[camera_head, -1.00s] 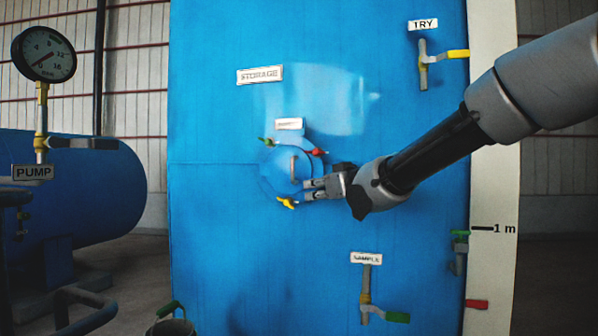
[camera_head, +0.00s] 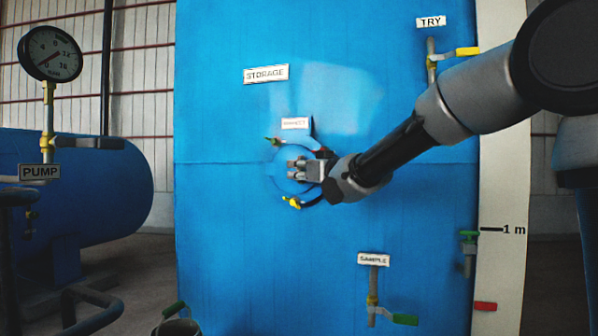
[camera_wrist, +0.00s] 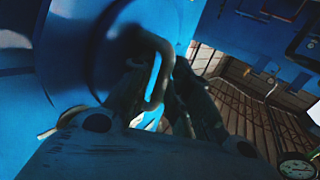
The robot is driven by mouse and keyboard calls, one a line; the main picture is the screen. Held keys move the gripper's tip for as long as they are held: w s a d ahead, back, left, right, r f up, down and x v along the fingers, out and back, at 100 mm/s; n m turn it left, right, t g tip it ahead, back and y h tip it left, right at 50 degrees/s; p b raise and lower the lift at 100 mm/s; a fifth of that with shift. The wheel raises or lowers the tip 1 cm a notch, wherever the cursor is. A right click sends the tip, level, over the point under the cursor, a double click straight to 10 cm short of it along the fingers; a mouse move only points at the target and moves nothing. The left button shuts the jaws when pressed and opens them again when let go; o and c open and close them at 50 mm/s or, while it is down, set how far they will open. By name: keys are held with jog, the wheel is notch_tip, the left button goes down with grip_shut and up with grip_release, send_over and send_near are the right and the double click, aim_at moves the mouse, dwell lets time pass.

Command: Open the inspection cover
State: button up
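The inspection cover (camera_head: 281,183) is a round blue disc on the blue tank front, under a small white label (camera_head: 295,124). It looks closed. My gripper (camera_head: 296,169) is in front of it, its two fingers pointing left with a gap between them. In the wrist view the cover's bent metal handle (camera_wrist: 163,72) stands between the open fingers (camera_wrist: 160,95). I cannot tell whether they touch it. A green-tipped clamp (camera_head: 273,140) is at the cover's upper left, and a yellow one (camera_head: 292,202) at its lower edge. The upper-right side is partly hidden by my gripper.
A TRY valve (camera_head: 466,51) is at upper right, and a SAMPLE valve (camera_head: 404,319) is below. A gauge (camera_head: 50,53) and PUMP valve (camera_head: 88,142) stand at left before a blue cylinder. The tank front left of the cover is clear.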

grip_shut()
jog(key=shift+s+a, duration=0.1)
